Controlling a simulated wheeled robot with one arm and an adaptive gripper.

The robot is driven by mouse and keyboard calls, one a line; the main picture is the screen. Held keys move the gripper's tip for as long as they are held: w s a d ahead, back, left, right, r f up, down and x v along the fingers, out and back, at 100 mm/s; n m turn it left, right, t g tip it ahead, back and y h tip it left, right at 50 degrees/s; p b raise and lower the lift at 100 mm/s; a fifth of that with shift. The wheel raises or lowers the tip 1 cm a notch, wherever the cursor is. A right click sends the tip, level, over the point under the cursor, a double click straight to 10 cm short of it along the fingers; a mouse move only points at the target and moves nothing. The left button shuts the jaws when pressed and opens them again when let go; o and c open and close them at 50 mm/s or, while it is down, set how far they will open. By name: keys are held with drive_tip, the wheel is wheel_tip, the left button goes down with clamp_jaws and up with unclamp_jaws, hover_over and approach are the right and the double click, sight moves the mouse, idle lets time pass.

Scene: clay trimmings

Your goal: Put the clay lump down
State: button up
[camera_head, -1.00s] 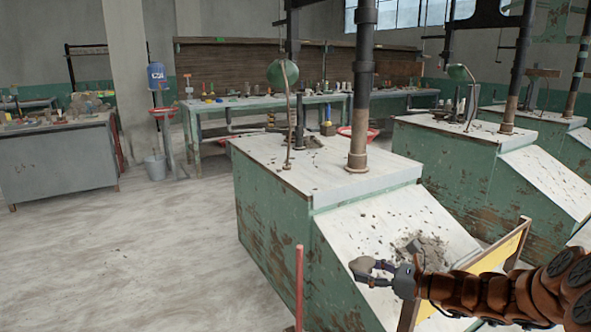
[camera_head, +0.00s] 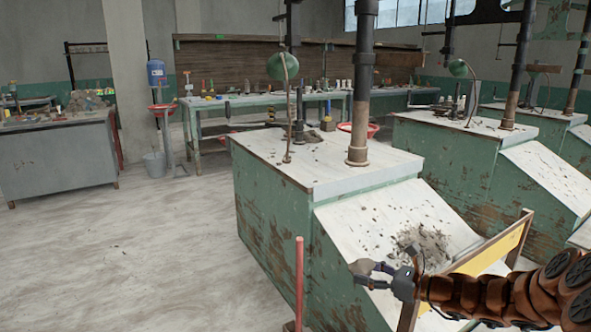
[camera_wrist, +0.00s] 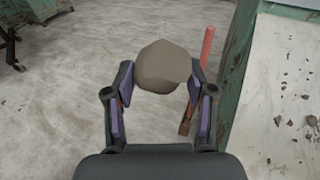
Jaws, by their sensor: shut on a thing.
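My gripper (camera_head: 374,273) is at the lower right in the head view, at the end of my brown arm. It is shut on a rounded grey-brown clay lump (camera_head: 361,267). In the wrist view the clay lump (camera_wrist: 164,67) sits between the two fingertips of my gripper (camera_wrist: 161,84). The lump is held in the air beside the near left edge of the sloped white worktop (camera_head: 375,215). In the wrist view pale floor shows behind the lump.
Clay crumbs (camera_head: 424,243) lie on the slope. A red post (camera_head: 299,285) stands at the green bench's (camera_head: 275,215) near corner. A yellow board (camera_head: 492,256) leans near my arm. Open floor (camera_head: 150,250) lies left. A grey table (camera_head: 60,160) stands far left.

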sight(369, 270)
drive_tip(key=shift+r+p, duration=7.6)
drive_tip(key=shift+p, duration=3.4)
